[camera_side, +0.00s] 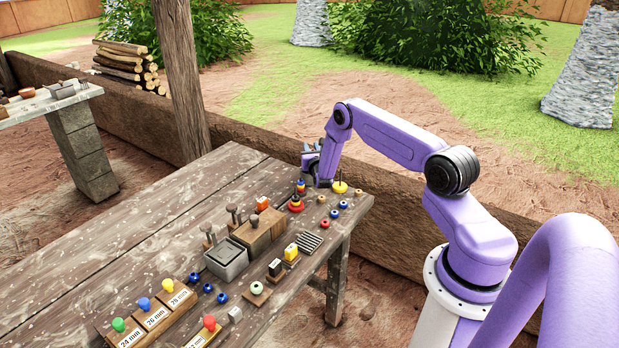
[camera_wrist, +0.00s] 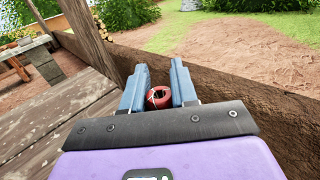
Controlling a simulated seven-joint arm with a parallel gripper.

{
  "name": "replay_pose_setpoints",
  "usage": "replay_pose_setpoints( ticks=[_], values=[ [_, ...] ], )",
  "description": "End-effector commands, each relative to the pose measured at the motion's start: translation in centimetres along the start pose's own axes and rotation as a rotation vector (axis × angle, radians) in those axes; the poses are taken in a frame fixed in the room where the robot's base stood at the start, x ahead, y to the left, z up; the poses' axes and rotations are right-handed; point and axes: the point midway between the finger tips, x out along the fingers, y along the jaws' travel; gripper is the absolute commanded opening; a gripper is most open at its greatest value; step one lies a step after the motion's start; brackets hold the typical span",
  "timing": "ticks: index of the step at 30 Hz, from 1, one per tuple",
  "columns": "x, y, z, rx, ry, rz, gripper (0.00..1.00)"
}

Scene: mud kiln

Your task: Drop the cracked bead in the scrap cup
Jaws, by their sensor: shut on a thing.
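A red ring-shaped bead (camera_wrist: 159,97) with a pale line across it, like a crack, sits between the two blue-grey fingers of my gripper (camera_wrist: 158,70) in the wrist view. The fingers are shut on it. In the side view my gripper (camera_side: 311,155) is above the far right end of the table, and the bead is too small or hidden to make out there. I cannot pick out a scrap cup for certain in either view.
Under and beside my gripper stand a coloured stack (camera_side: 296,204) and a yellow disc with a peg (camera_side: 339,187). Loose beads (camera_side: 333,213), a grey box (camera_side: 226,260), a wooden block (camera_side: 258,232) and labelled blocks with coloured knobs (camera_side: 155,317) lie nearer. The table's left part (camera_side: 140,225) is clear.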

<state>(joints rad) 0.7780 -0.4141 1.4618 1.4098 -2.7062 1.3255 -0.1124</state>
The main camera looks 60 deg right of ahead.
Motion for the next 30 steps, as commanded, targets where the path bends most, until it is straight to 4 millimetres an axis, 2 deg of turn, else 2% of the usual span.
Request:
replay_pose_setpoints(
  ticks=[6,7,9,20,26,30],
  values=[
    [0.0,0.0,0.0,0.0,0.0,0.0,0.0],
    [0.0,0.0,0.0,0.0,0.0,0.0,0.38],
    [0.0,0.0,0.0,0.0,0.0,0.0,0.58],
    [-0.2,0.0,0.0,0.0,0.0,0.001,0.58],
    [-2.1,0.1,-0.1,0.0,0.004,0.001,0.58],
    [-4.3,0.1,-0.1,-0.001,0.004,0.003,0.58]
  ],
)
